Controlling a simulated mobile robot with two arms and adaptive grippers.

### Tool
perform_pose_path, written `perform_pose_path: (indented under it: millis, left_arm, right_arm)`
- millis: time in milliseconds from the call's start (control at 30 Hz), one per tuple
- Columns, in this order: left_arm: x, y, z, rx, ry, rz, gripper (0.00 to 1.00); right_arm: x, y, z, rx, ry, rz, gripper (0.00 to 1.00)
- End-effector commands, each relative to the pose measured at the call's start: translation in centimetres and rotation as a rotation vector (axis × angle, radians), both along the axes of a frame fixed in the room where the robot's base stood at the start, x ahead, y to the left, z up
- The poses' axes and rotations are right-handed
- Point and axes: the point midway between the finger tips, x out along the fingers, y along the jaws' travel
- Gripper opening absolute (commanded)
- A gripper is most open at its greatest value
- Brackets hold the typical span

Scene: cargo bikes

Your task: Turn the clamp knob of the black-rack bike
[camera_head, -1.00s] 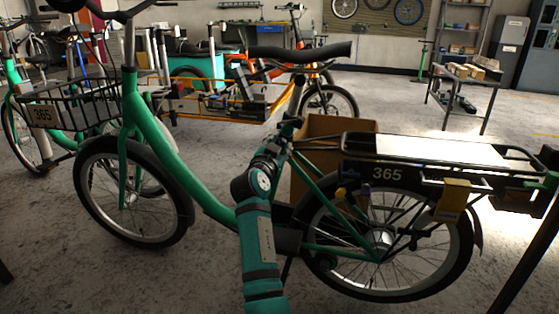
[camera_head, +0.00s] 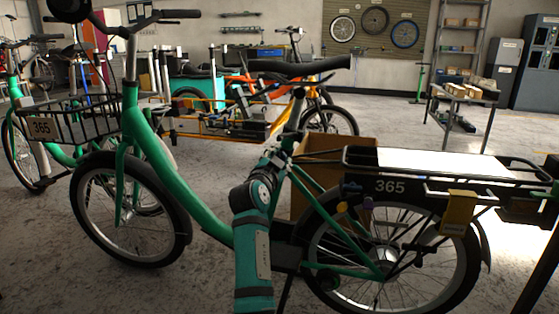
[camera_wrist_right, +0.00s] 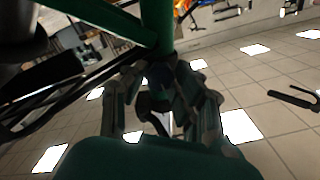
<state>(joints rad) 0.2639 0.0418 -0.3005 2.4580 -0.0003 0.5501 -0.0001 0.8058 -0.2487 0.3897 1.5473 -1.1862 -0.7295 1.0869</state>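The black-rack bike is green (camera_head: 170,165), with a black saddle (camera_head: 300,64) and a black rear rack (camera_head: 365,157) marked 365. My right gripper (camera_head: 287,143) reaches up from the bottom to the seat tube, just below the saddle. There the clamp area is small and partly hidden by my gripper. In the right wrist view, the two fingers of my right gripper (camera_wrist_right: 160,88) stand on either side of a dark knob-like part (camera_wrist_right: 159,76) beside the green frame tube (camera_wrist_right: 157,25). Whether they press on it is too dark to tell. My left gripper is in no view.
A cardboard box (camera_head: 320,150) stands behind the seat tube. A yellow part (camera_head: 459,211) hangs at the rack's side. Open floor lies between.

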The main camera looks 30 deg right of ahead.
Motion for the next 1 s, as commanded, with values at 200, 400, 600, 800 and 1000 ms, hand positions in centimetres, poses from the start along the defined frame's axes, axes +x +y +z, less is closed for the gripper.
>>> perform_pose_path:
  millis: [200,400,600,800,1000]
  left_arm:
    - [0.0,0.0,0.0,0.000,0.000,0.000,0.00]
    - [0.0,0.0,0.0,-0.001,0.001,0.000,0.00]
    - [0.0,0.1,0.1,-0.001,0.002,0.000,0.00]
    - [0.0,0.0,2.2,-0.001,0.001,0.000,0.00]
    - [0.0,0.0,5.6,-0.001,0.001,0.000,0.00]
  right_arm:
    - [0.0,0.0,0.1,-0.002,-0.002,0.001,0.51]
    - [0.0,0.0,0.1,-0.002,0.000,0.000,0.51]
    - [0.0,0.0,0.1,-0.005,0.004,-0.001,0.51]
    - [0.0,0.0,0.6,-0.065,0.076,-0.001,0.51]
    - [0.0,0.0,0.9,-0.186,0.219,-0.001,0.51]
